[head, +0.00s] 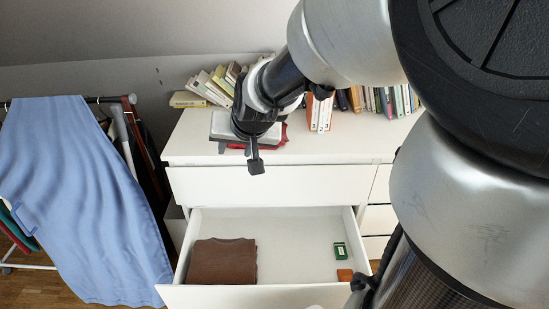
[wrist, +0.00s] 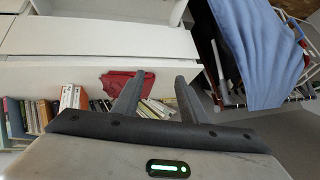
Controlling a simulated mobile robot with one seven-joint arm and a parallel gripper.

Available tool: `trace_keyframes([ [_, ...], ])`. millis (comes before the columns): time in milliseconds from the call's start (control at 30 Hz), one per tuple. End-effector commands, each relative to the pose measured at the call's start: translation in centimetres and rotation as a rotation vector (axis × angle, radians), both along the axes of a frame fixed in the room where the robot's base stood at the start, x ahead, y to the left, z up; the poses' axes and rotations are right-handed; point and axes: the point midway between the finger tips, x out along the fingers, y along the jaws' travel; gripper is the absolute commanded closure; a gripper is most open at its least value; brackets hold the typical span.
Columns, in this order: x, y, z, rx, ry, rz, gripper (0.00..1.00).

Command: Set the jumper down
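A red folded cloth, which looks like the jumper (head: 279,137), lies on top of the white dresser, partly hidden behind my gripper (head: 254,158) in the head view. In the wrist view the red cloth (wrist: 118,83) shows flat on the dresser top, beside and partly behind the left finger. My gripper (wrist: 157,96) has its two fingers spread apart, with no cloth seen held between them. It is above the dresser top. A brown folded cloth (head: 222,262) lies flat in the left of the open drawer; I cannot tell if it is a garment.
The open drawer (head: 298,222) also holds a small green box (head: 340,251) and an orange-brown block (head: 345,275) at its right. Books (head: 213,84) line the back of the dresser top (head: 190,140). A drying rack with blue cloth (head: 85,190) stands left.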

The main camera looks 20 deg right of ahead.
Motion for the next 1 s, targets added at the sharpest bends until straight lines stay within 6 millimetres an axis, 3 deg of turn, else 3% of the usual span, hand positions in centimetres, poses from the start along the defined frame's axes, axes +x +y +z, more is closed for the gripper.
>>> trace_keyframes([
  [33, -2.1, 1.0, 2.8, -0.003, -0.021, 0.047, 0.61],
  [100, -5.2, 1.7, 3.7, -0.022, 0.010, 0.099, 0.61],
  [300, -14.2, 2.3, 4.9, -0.114, 0.105, 0.218, 0.61],
  [500, -19.9, 2.0, 4.6, -0.196, 0.177, 0.271, 0.61],
  [633, -21.4, 1.9, 4.4, -0.218, 0.198, 0.282, 0.61],
  [1000, -21.5, 1.9, 4.3, -0.219, 0.201, 0.283, 0.61],
])
